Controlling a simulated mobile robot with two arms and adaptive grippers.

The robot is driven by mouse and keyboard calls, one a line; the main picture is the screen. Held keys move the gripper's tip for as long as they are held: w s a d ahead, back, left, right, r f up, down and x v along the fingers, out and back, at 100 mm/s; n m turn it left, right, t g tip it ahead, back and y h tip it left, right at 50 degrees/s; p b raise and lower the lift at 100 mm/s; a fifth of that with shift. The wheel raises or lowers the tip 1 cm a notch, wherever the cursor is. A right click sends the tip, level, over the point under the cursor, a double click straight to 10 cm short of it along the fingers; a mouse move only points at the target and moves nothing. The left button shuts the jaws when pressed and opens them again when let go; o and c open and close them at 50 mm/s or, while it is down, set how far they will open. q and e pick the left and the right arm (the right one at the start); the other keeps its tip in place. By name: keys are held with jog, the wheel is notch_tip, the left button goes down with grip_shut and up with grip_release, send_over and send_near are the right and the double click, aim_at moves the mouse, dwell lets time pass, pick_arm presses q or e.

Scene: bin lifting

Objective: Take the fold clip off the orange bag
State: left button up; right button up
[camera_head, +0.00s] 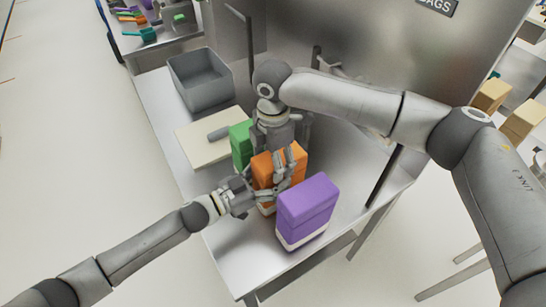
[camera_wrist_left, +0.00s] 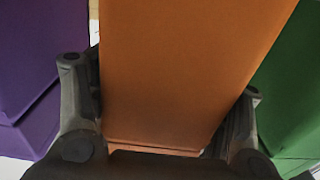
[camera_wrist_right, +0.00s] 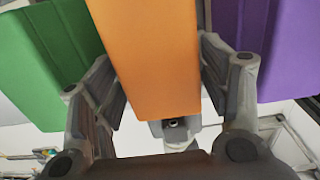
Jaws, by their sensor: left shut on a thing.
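The orange bag (camera_head: 265,168) stands upright between the green bag (camera_head: 240,145) and the purple bag (camera_head: 307,205). My left gripper (camera_head: 251,193) has its fingers on both sides of the orange bag, low down, and is shut on it. The left wrist view shows the orange bag (camera_wrist_left: 185,70) filling the space between the fingers. My right gripper (camera_head: 285,165) reaches down from above at the orange bag's upper part. In the right wrist view its fingers lie either side of the orange bag (camera_wrist_right: 150,60); whether they press on it is unclear. I cannot make out the fold clip.
The bags stand on a steel table (camera_head: 240,240) near its front edge. A pale board (camera_head: 200,140) with a grey-handled tool and an empty grey bin (camera_head: 200,80) are farther back. A steel wall panel (camera_head: 370,50) stands at the right. The purple and green bags leave little side room.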

jog(key=c, duration=0.7)
jog(key=shift+r, duration=0.25)
jog(key=shift+r, duration=0.85)
jog(key=shift+r, duration=2.05)
pick_arm(q)
jog(key=o, duration=1.6)
